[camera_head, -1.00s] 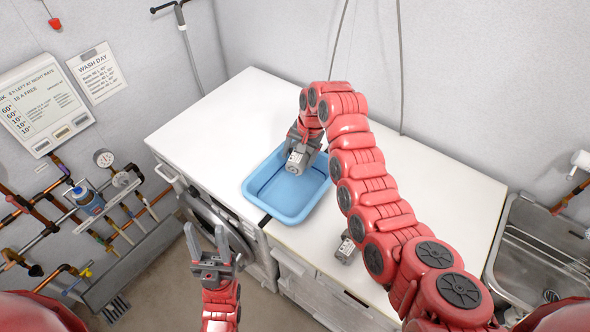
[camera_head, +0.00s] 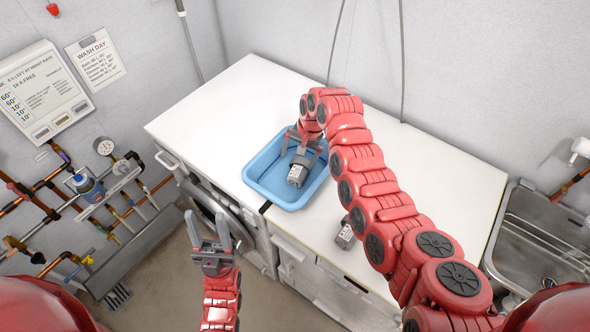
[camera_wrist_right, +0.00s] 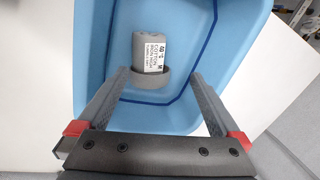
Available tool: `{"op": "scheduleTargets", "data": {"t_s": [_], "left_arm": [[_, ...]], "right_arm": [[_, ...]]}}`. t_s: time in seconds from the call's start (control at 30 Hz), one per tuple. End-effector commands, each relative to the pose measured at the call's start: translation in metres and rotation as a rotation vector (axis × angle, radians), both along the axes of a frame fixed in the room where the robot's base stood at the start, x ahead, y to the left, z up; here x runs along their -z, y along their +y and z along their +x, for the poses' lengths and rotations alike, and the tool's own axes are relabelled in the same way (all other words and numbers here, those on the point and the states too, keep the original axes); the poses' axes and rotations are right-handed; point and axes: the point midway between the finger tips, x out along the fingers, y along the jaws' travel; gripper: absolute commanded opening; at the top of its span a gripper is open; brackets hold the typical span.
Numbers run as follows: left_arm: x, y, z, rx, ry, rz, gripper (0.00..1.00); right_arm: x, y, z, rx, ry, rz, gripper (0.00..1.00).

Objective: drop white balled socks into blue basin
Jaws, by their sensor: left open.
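The blue basin (camera_head: 258,176) sits on the white counter; it also shows in the right wrist view (camera_wrist_right: 92,50). A grey rolled bundle with a white printed label (camera_head: 297,176) is inside it; the bundle also shows in the right wrist view (camera_wrist_right: 147,80). It looks grey rather than white. My right gripper (camera_head: 302,153) is over the basin with its fingers spread, as the wrist view also shows (camera_wrist_right: 163,75); the bundle is just beyond and between the fingertips, not gripped. My left gripper (camera_head: 208,230) is open and empty in front of the counter.
Another small grey bundle (camera_head: 346,236) lies near the counter's front edge, partly behind my right arm. A metal sink (camera_head: 535,245) is at the right. Pipes and a gauge (camera_head: 104,146) line the left wall. The counter (camera_head: 235,110) is clear behind and left of the basin.

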Motion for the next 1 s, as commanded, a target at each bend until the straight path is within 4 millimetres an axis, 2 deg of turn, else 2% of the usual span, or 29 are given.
{"op": "scheduleTargets", "data": {"t_s": [0.27, 0.47, 0.63, 0.7, 1.0], "left_arm": [[0.002, 0.0, 0.0, 0.0, 0.0, 0.0, 0.5], [0.014, 0.0, 0.0, 0.0, 0.0, 0.0, 0.5], [0.031, 0.0, 0.0, 0.0, 0.0, 0.0, 0.5], [0.026, 0.0, 0.0, 0.0, 0.0, 0.0, 0.5], [0.028, 0.0, 0.0, 0.0, 0.0, 0.0, 0.5]], "right_arm": [[-0.002, 0.0, 0.0, 0.0, 0.0, 0.0, 1.0], [-0.021, -0.004, 0.0, 0.001, -0.005, 0.001, 1.0], [-0.054, -0.012, -0.003, 0.001, -0.006, 0.001, 1.0], [-0.074, -0.017, -0.003, 0.004, -0.005, 0.002, 1.0], [-0.127, -0.029, -0.008, 0.002, -0.003, -0.001, 1.0]]}}
